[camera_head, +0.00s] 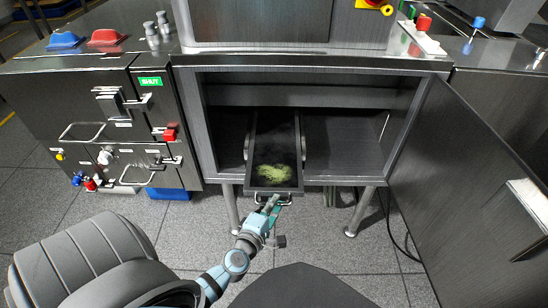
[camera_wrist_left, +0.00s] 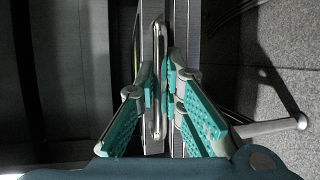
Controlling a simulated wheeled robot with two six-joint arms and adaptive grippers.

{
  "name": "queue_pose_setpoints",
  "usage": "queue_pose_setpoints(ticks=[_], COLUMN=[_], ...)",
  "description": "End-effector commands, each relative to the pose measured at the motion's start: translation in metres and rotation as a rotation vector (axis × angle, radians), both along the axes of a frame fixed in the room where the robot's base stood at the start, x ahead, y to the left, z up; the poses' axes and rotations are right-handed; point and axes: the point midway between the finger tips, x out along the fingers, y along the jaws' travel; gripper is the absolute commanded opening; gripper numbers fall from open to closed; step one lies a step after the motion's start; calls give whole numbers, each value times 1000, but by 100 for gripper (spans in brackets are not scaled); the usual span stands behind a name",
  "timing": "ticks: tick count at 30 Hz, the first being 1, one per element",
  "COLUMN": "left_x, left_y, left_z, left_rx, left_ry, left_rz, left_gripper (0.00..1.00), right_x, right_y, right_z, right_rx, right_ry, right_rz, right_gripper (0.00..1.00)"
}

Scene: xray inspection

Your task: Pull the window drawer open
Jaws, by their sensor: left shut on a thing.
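The window drawer (camera_head: 274,150) is a dark tray inside the open metal cabinet. It is slid partly out, with its front edge past the cabinet floor, and a yellow-green heap (camera_head: 274,172) lies in it. My left gripper (camera_head: 270,204) is at the handle on the drawer front. In the left wrist view the teal fingers of the left gripper (camera_wrist_left: 160,95) are shut on the metal bar handle (camera_wrist_left: 156,80), one on each side of it. My right gripper is not in view.
The cabinet door (camera_head: 470,170) stands swung open on the right. A panel (camera_head: 110,130) with handles and a green SHUT label is on the left. Cabinet legs (camera_head: 362,210) stand below. The tiled floor (camera_head: 340,250) in front is partly free.

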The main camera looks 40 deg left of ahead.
Motion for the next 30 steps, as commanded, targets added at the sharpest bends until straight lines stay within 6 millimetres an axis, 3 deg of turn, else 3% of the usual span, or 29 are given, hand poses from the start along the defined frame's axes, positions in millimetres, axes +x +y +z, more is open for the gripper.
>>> queue_pose_setpoints(ticks=[1, 3, 6, 16, 20, 27, 30], left_x=[0, 0, 0, -4, -27, -90, -106], left_y=[0, 0, 0, -1, -7, -22, -27], left_z=[0, 0, 0, 1, 5, 17, 21], left_rx=[-1, -1, -1, -1, -1, -2, -1], left_ry=[0, 0, 0, 0, 2, 4, 2], left_rz=[0, 0, 0, 0, 0, 2, 1], left_gripper=[0, 18, 30, 30, 30, 30, 30], right_x=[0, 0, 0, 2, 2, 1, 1], right_y=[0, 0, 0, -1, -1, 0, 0], right_z=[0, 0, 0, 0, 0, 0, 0], right_rx=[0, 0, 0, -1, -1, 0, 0], right_ry=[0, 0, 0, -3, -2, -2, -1], right_rz=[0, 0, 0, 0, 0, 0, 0], right_gripper=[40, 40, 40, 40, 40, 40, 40])
